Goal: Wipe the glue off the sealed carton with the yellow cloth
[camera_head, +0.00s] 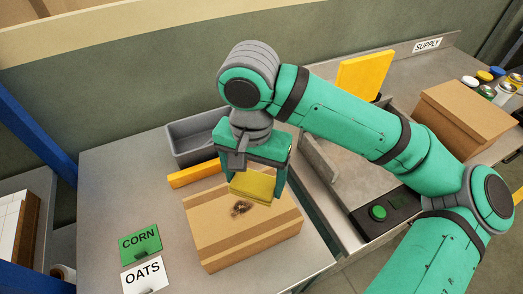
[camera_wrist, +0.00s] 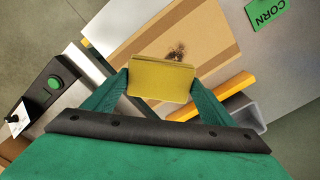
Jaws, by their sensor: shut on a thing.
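My gripper (camera_head: 255,178) is shut on the yellow cloth (camera_head: 252,187), a folded pad. In the wrist view the cloth (camera_wrist: 161,81) sits between the two green fingers, beside the smear. The cloth is over the carton's top next to the glue; I cannot tell whether it touches the carton.
A grey bin (camera_head: 193,140) and a yellow-orange bar (camera_head: 194,174) lie behind the carton. CORN (camera_head: 140,244) and OATS (camera_head: 146,275) cards lie at left. A green button box (camera_head: 378,213) is at right. Another carton (camera_head: 464,112) and several cans (camera_head: 500,94) stand on the supply side.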

